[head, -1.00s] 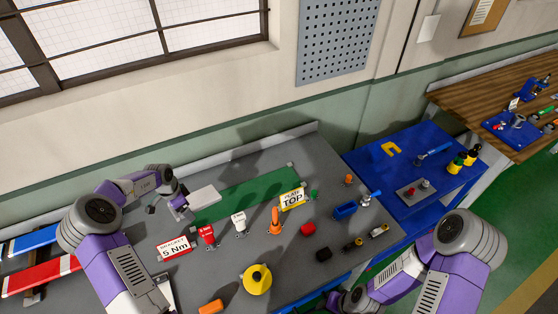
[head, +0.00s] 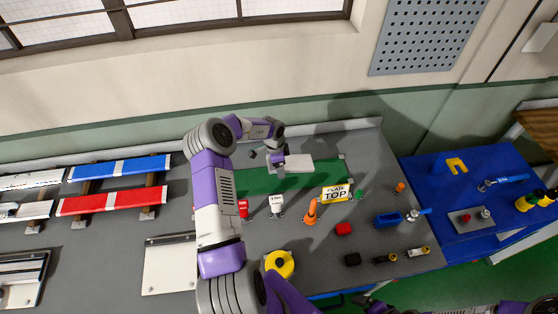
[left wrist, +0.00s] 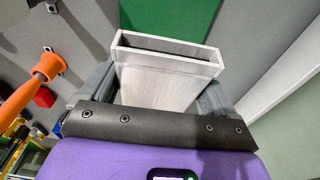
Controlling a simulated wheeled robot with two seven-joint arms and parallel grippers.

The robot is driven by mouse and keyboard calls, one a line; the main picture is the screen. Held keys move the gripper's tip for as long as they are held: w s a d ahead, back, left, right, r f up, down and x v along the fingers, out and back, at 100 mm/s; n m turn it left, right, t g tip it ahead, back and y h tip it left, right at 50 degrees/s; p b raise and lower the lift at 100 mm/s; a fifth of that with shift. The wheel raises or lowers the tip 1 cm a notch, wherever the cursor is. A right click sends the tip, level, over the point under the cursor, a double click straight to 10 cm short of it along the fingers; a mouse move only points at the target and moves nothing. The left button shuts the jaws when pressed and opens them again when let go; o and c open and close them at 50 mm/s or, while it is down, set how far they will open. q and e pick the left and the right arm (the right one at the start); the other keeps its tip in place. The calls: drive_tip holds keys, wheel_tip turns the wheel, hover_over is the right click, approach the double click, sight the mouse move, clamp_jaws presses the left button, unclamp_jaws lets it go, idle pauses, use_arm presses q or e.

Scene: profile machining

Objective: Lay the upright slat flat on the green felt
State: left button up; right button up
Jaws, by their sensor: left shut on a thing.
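The slat (head: 298,163) is a pale, silvery-white piece over the back middle of the green felt (head: 258,182) in the head view. In the left wrist view the slat (left wrist: 168,78) shows a hollow rectangular end. My left gripper (head: 277,161) is shut on the slat, with one dark finger on each side of it in the wrist view. The felt (left wrist: 170,14) shows beyond the slat there. I cannot tell exactly how far the slat is tilted or whether it touches the felt. My right gripper is not in view.
An orange-handled tool (head: 311,212), a white tag (head: 276,204), a red tag (head: 243,208) and a "TOP" sign (head: 336,193) stand at the felt's front side. A yellow round object (head: 280,263) lies nearer. Red (head: 115,201) and blue (head: 120,167) profiles lie left.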

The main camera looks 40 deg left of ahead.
use_arm(q)
drive_tip(key=shift+f, duration=0.75)
drive_tip(key=shift+f+b, duration=2.1)
drive_tip(key=shift+f, duration=0.2)
drive_tip(key=o, duration=0.9)
drive_tip(key=shift+c, duration=0.2)
drive_tip(key=r, duration=0.7)
drive_tip(key=shift+s+a+r, duration=0.3)
drive_tip(key=shift+s, duration=0.1)
